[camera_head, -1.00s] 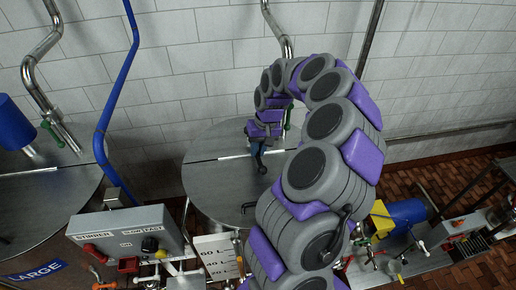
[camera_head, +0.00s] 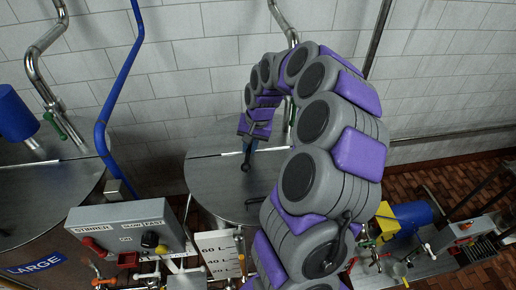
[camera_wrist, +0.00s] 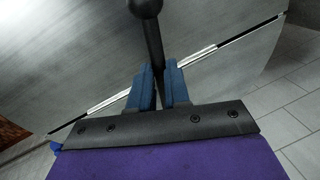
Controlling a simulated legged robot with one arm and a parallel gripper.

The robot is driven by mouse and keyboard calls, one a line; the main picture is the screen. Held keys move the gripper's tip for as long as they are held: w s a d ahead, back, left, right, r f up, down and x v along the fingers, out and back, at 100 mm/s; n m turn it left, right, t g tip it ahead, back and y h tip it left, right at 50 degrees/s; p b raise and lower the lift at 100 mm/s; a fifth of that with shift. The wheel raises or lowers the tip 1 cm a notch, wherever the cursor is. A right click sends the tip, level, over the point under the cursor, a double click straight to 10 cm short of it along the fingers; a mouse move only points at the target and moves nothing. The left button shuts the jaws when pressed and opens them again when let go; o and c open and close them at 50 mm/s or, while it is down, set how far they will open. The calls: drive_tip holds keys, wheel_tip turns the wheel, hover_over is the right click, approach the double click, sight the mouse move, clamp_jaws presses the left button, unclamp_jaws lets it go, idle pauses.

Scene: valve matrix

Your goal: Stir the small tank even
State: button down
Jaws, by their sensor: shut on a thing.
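The small tank (camera_head: 222,187) is the round steel vessel in the middle of the head view, with a flat steel top crossed by a pale seam. My gripper (camera_head: 247,147) is above that top. In the wrist view its blue fingers (camera_wrist: 155,88) are shut on a black rod (camera_wrist: 153,45) with a round knob, and the steel top lies behind it. The rod also hangs below my gripper in the head view (camera_head: 246,163). Whether it touches the top is unclear. A grey stirrer box (camera_head: 122,226), marked slow and fast, has a black knob (camera_head: 150,240) and a red one.
The large tank (camera_head: 40,200) stands at left. A white litre scale (camera_head: 218,252) stands in front of the small tank. Pipes and valves with coloured handles run along the front. A blue motor (camera_head: 408,215) sits at right. A tiled wall (camera_head: 210,65) closes the back.

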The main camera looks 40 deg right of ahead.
drive_tip(key=w+a+m, duration=0.1)
drive_tip(key=m, duration=0.1)
drive_tip(key=w+a+m, duration=0.1)
drive_tip(key=w, duration=0.1)
drive_tip(key=w+a+m+h, duration=0.1)
drive_tip(key=w+m, duration=0.1)
drive_tip(key=shift+m+t+b, duration=0.3)
drive_tip(key=w+m, duration=0.1)
drive_tip(key=w, duration=0.1)
drive_tip(key=w+m+p, duration=0.1)
drive_tip(key=m, duration=0.1)
drive_tip(key=w+m+h+p, duration=0.1)
drive_tip(key=w+m, duration=0.1)
drive_tip(key=shift+w+a, duration=0.3)
drive_tip(key=shift+w+d+m+h+p, duration=0.15)
drive_tip(key=shift+w+d+m+p, duration=0.15)
drive_tip(key=shift+w+m, duration=0.45)
drive_tip(key=shift+w+d+m+h+p, duration=0.15)
drive_tip(key=shift+w+m+p, duration=0.2)
drive_tip(key=shift+w+m, duration=0.35)
drive_tip(key=shift+w+d+m+h+p, duration=0.1)
drive_tip(key=shift+w+d+m+p, duration=0.2)
drive_tip(key=shift+w+m, duration=0.45)
drive_tip(key=shift+s, duration=0.15)
drive_tip(key=c, duration=1.1)
unclamp_jaws()
drive_tip(key=shift+d+f, duration=0.1)
drive_tip(key=shift+c, duration=0.2)
drive_tip(key=shift+o, duration=0.2)
drive_tip(key=shift+d, duration=0.1)
